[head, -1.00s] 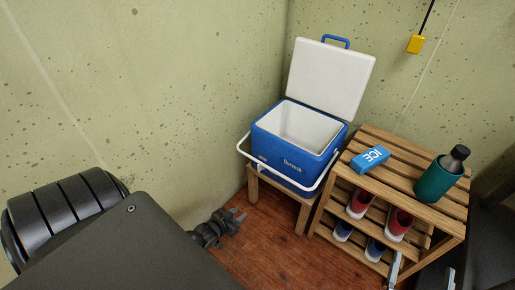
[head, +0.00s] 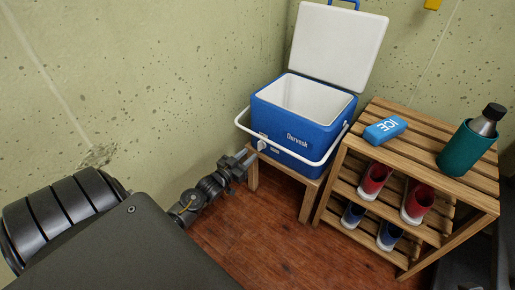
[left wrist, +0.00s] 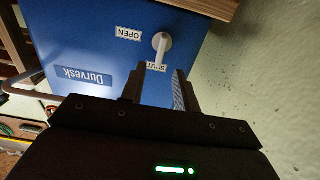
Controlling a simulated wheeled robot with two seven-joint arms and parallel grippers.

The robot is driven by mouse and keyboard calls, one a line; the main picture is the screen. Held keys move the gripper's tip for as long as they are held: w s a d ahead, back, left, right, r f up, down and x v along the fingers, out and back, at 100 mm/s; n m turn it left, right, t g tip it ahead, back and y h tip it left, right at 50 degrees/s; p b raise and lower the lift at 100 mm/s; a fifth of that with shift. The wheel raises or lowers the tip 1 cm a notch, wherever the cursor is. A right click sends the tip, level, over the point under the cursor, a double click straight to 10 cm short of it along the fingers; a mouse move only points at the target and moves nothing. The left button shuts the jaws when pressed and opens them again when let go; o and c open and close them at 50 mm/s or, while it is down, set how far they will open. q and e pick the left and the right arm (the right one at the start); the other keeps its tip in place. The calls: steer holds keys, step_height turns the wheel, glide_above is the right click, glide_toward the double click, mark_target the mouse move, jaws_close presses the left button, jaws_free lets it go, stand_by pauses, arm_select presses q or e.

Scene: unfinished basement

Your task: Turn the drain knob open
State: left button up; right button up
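The blue cooler (head: 300,120) stands on a small wooden stool with its white lid raised. Its white drain knob (head: 262,145) is low at the left of the front face. In the left wrist view the cooler appears upside down, and the knob (left wrist: 161,42) sits between an OPEN label (left wrist: 128,34) and a partly covered SHUT label (left wrist: 153,67). The knob's lever points toward SHUT. My left gripper (head: 240,160) is open in front of the knob. In the wrist view its fingertips (left wrist: 161,72) lie either side of the lever's end; contact cannot be told. My right gripper is out of view.
A slatted wooden rack (head: 415,170) stands right of the cooler, with a blue ice pack (head: 385,131) and a teal bottle (head: 468,147) on top and shoes below. A white carrying handle (head: 318,162) hangs across the cooler's front. The wall is close at left.

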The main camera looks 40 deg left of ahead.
mark_target(259, 146)
arm_select(q)
steer(key=w+b, duration=0.2)
steer(key=w, duration=0.4)
steer(key=shift+w, duration=0.25)
steer(key=shift+a, duration=0.1)
jaws_close()
